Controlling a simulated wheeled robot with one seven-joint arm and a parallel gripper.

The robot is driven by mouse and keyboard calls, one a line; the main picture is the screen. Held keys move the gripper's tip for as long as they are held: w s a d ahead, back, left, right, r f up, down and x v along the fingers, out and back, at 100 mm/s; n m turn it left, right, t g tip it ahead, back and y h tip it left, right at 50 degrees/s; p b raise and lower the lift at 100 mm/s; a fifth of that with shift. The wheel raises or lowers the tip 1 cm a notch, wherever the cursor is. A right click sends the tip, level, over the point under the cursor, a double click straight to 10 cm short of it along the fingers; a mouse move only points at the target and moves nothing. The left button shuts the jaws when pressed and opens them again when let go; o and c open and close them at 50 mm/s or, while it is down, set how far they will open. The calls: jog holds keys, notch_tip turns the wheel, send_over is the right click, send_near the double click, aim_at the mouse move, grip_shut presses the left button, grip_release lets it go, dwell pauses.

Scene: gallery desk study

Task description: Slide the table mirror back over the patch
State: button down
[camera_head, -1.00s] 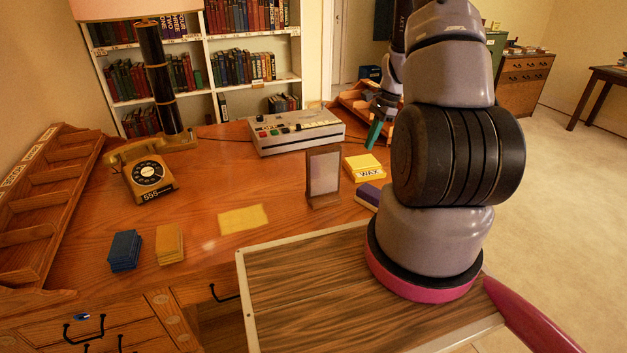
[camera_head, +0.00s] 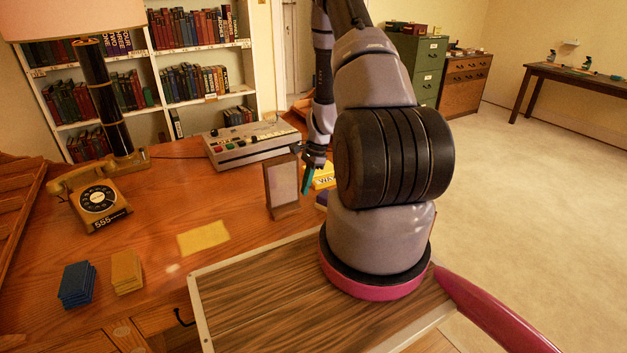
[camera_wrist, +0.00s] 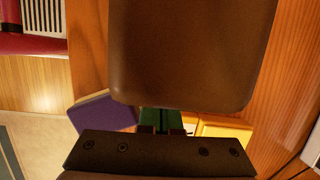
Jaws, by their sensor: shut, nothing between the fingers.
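The table mirror (camera_head: 281,184) stands upright on its wooden base on the desk, its pale face toward the head camera. The pale yellow patch (camera_head: 203,238) lies flat and uncovered, left of the mirror and nearer the head camera. My gripper (camera_head: 306,186) is shut and empty, low beside the mirror's right and rear side. In the wrist view the mirror's brown back (camera_wrist: 192,50) fills the upper middle, just in front of my green fingertips (camera_wrist: 160,121). I cannot tell whether they touch it.
A yellow wax box (camera_head: 322,177) and a purple block (camera_wrist: 105,112) are close by my gripper. A console (camera_head: 250,145) stands behind the mirror. A telephone (camera_head: 98,200), blue stack (camera_head: 76,285) and yellow stack (camera_head: 126,272) are left. Desk between mirror and patch is clear.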

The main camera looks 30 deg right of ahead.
jog(key=shift+a, duration=0.45)
jog(key=shift+a, duration=0.1)
jog(key=a, duration=2.6)
jog(key=shift+s+a, duration=0.25)
jog(key=shift+a, duration=0.05)
